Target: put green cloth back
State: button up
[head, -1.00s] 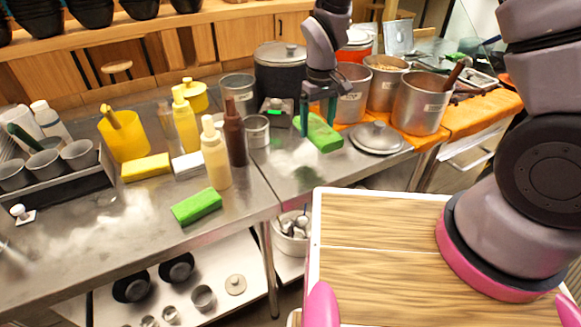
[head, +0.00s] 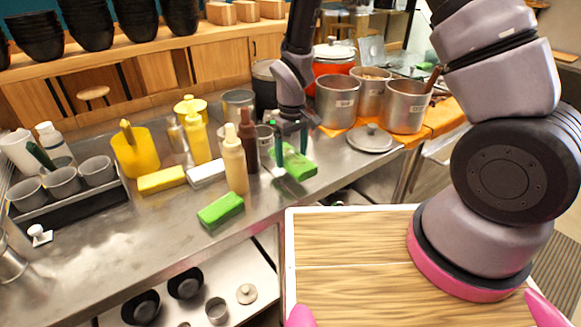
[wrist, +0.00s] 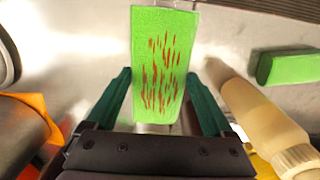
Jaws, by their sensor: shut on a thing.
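A green cloth (head: 296,162), shaped like a flat block, is held at my gripper (head: 290,137) above the steel counter, right of the bottles. In the wrist view the cloth (wrist: 165,60) has red streaks on its face and reaches forward from between the two teal fingers (wrist: 160,105). My gripper is shut on it. How high it is above the counter is hard to tell. A second green block (head: 220,210) lies on the counter near its front edge; it also shows at the right of the wrist view (wrist: 288,67).
A cream bottle (head: 235,165) and brown bottle (head: 248,140) stand close left of my gripper. A yellow block (head: 162,180) and white block (head: 206,174) lie further left. A pot lid (head: 370,138) and steel pots (head: 405,105) stand right.

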aim_at(292, 157)
jog(key=shift+f, duration=2)
jog(key=shift+f, duration=0.15)
jog(key=o, duration=0.9)
notch_tip(292, 157, up, 12)
jog(key=shift+r, duration=0.25)
jog(key=w+d+r+m+t+y, duration=0.1)
jog(key=d+r+m, duration=0.15)
jog(key=r, duration=0.35)
jog(key=d+r+m+t, duration=0.1)
jog(key=d+r, duration=0.3)
jog(key=r, duration=0.2)
jog(key=s+d+r+m+t, duration=0.1)
jog(key=s+d+r+m, duration=0.1)
jog(key=s+d+r, duration=0.2)
jog(key=s+d+r+m+t, duration=0.2)
jog(key=s+d+r+m, duration=0.1)
jog(key=d+r, duration=0.4)
jog(key=s+d+r+m+t+y, duration=0.1)
jog(key=s+d+r+m+t, duration=0.1)
jog(key=s+d+r, duration=0.3)
jog(key=shift+w+r+m+v, duration=0.1)
jog(key=shift+w+m+v, duration=0.05)
jog(key=shift+v, duration=0.65)
jog(key=shift+w+r+m+v, duration=0.1)
jog(key=shift+w+r+v, duration=0.05)
jog(key=shift+v, duration=0.6)
jog(key=shift+a, duration=0.1)
